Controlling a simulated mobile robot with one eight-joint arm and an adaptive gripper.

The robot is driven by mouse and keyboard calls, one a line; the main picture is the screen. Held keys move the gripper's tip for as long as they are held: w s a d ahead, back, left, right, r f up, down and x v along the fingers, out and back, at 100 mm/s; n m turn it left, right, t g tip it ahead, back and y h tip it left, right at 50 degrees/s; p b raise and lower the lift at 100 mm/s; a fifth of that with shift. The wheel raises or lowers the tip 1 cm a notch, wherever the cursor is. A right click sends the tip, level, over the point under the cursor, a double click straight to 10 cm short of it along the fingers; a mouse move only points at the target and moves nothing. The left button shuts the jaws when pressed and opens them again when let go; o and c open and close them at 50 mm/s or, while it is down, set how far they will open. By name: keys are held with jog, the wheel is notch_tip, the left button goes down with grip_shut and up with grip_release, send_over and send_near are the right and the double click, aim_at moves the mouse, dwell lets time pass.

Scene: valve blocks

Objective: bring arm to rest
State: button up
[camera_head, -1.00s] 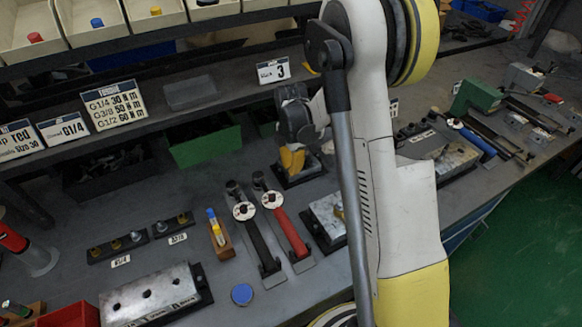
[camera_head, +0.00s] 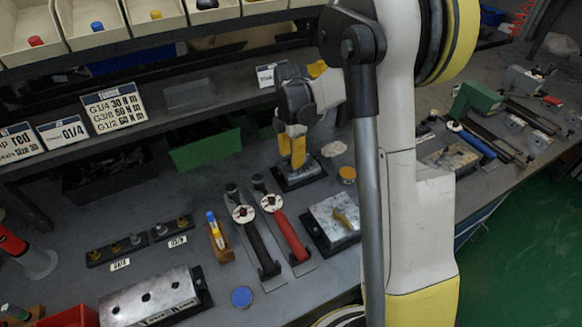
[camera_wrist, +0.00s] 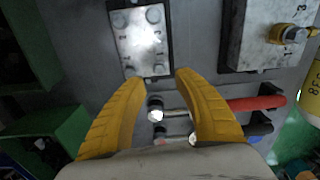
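My gripper (camera_head: 292,158) has yellow fingers and hangs from my raised arm over the back middle of the bench. In the wrist view its two fingers (camera_wrist: 157,78) are spread apart with nothing between them. A small metal block on a dark base (camera_head: 304,172) is just beyond and below the fingers; its bolted top plate (camera_wrist: 140,38) shows ahead of the fingertips in the wrist view. The gripper looks apart from it, though the exact gap cannot be told.
A valve block with a yellow fitting (camera_head: 334,216) lies front right of the gripper. Red-handled (camera_head: 291,236) and black-handled (camera_head: 262,246) wrenches lie in front. A green bin (camera_head: 205,148) and the shelf with signs (camera_head: 114,106) stand behind left. A silver block (camera_head: 150,297) sits front left.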

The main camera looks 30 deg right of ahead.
jog(key=s+a+r+m+t, duration=0.2)
jog(key=s+a+r+m, duration=0.25)
jog(key=r, duration=0.35)
jog(key=s+a+r+m+t, duration=0.2)
jog(key=s+a+r+m, duration=0.1)
jog(key=s+r+m, duration=0.4)
jog(key=s+a+m+t, duration=0.3)
jog(key=s+a+m, duration=0.1)
jog(key=s+m, duration=0.3)
jog(key=shift+s+r, duration=0.15)
jog(key=shift+s, duration=0.95)
